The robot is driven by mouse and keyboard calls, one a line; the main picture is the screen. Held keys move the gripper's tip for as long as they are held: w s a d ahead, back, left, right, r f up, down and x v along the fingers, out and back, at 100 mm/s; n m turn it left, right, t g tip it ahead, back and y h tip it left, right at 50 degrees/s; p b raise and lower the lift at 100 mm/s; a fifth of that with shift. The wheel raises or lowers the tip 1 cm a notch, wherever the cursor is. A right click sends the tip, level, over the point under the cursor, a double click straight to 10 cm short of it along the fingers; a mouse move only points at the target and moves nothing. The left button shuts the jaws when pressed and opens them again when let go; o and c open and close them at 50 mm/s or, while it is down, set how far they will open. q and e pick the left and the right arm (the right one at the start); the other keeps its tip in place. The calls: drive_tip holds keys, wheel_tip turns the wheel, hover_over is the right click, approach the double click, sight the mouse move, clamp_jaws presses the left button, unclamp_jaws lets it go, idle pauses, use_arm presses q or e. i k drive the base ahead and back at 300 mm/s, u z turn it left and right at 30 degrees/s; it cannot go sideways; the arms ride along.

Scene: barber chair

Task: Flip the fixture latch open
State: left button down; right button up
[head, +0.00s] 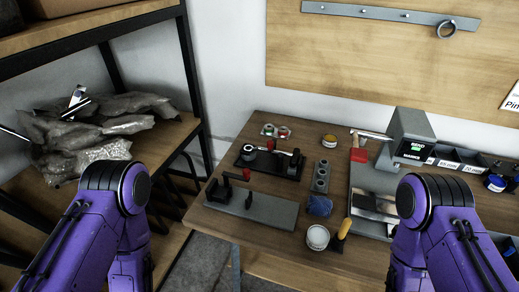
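A grey fixture plate (265,212) lies near the front left of the wooden workbench. Small black upright parts stand on it, and a red-tipped part (247,174) shows at its back edge. Behind it sits a black fixture (270,163) with a round grey piece at its left, a bar across it and a red knob (271,144). Which of these is the latch, and whether it is open, I cannot tell for sure. My two purple arms reach in at the lower left and lower right. Neither gripper is in view, and no gripper shows near the fixtures.
Right of the fixtures are a grey block with round holes (321,177), a blue item (319,205), a white round container (317,238) and a yellow-handled tool (344,228). A grey device (410,137) stands behind my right arm. A shelf (160,145) with grey bags stands left.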

sight(270, 144)
drive_tip(key=z, duration=2.7)
drive_tip(key=k, duration=1.1)
drive_tip(key=u, duration=1.85)
drive_tip(key=i, duration=1)
drive_tip(key=z, duration=0.05)
